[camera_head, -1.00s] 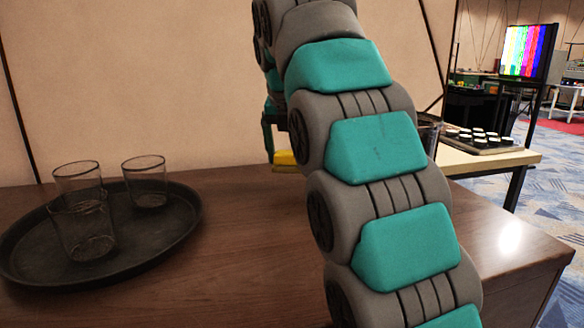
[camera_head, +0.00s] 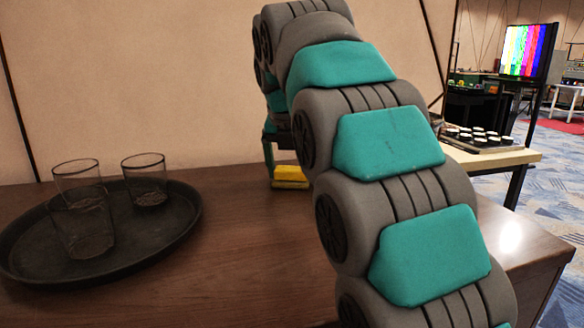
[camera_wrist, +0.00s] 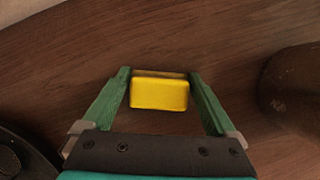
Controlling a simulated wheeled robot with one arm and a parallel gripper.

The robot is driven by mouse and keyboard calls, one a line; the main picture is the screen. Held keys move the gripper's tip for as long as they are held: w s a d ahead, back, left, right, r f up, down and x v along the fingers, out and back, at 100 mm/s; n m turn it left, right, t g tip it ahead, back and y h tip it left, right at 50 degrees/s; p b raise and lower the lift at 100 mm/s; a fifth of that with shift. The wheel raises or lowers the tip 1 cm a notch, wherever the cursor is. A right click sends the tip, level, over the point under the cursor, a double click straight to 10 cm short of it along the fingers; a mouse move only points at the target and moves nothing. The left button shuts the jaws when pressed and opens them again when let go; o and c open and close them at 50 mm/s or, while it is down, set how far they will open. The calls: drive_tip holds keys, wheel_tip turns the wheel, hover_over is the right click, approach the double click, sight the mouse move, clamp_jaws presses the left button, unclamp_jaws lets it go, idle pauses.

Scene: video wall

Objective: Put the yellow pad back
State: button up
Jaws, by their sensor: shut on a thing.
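The yellow pad (camera_head: 290,178) is a small block between the fingers of my gripper (camera_wrist: 158,75). In the wrist view the pad (camera_wrist: 158,94) sits square between the two green fingertips, and the gripper is shut on it. In the head view the pad is low over the back part of the brown wooden table (camera_head: 235,235), near the wall. I cannot tell whether its underside touches the wood. My arm hides the table to the right of the pad and most of the gripper.
A round dark tray (camera_head: 160,245) with glasses (camera_head: 145,180) stands on the left. The tray's edge also shows at the wrist view's lower left (camera_wrist: 22,145). A dark round object (camera_wrist: 291,82) stands right of the gripper there. The wood between is bare.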

sight(290, 172)
drive_tip(key=o, duration=1)
drive_tip(key=shift+c, duration=0.2)
drive_tip(key=shift+r, duration=0.4)
drive_tip(key=p+v, duration=0.2)
drive_tip(key=v, duration=0.4)
drive_tip(key=shift+s+a+r+p, duration=0.1)
drive_tip(key=shift+s+r+p, duration=0.15)
drive_tip(key=shift+r+p, duration=0.2)
